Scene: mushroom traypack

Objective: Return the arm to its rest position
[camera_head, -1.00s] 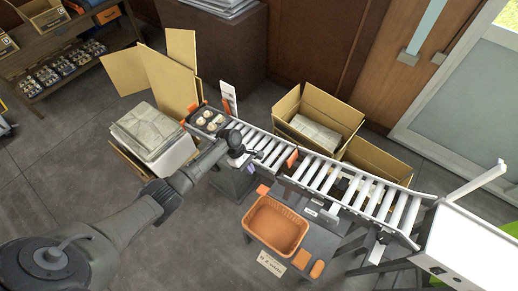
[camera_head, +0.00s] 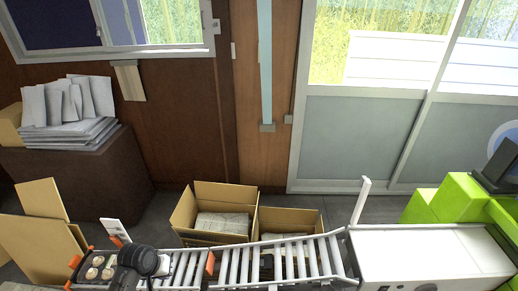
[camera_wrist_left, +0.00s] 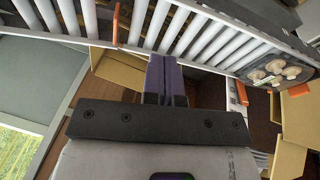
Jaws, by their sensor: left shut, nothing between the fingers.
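My left arm's dark wrist part (camera_head: 140,262) shows at the bottom left of the head view, over the left end of the roller conveyor; its fingers are hidden there. In the left wrist view my left gripper (camera_wrist_left: 166,62) has its two purple-grey fingers together, with nothing between them. The fingertips point toward the conveyor rollers (camera_wrist_left: 172,32). A dark tray (camera_wrist_left: 250,76) of pale mushrooms (camera_wrist_left: 284,70) lies at the conveyor's end, apart from the fingers. The tray also shows beside my wrist in the head view (camera_head: 76,278). My right gripper is out of view.
The roller conveyor (camera_head: 275,262) runs along the bottom to a white machine (camera_head: 430,262). Open cardboard boxes (camera_head: 185,213) stand behind it. A brown cabinet (camera_head: 85,178) with stacked sheets (camera_head: 62,135) is at left. A green object (camera_head: 455,200) is at right. Some floor behind the conveyor is clear.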

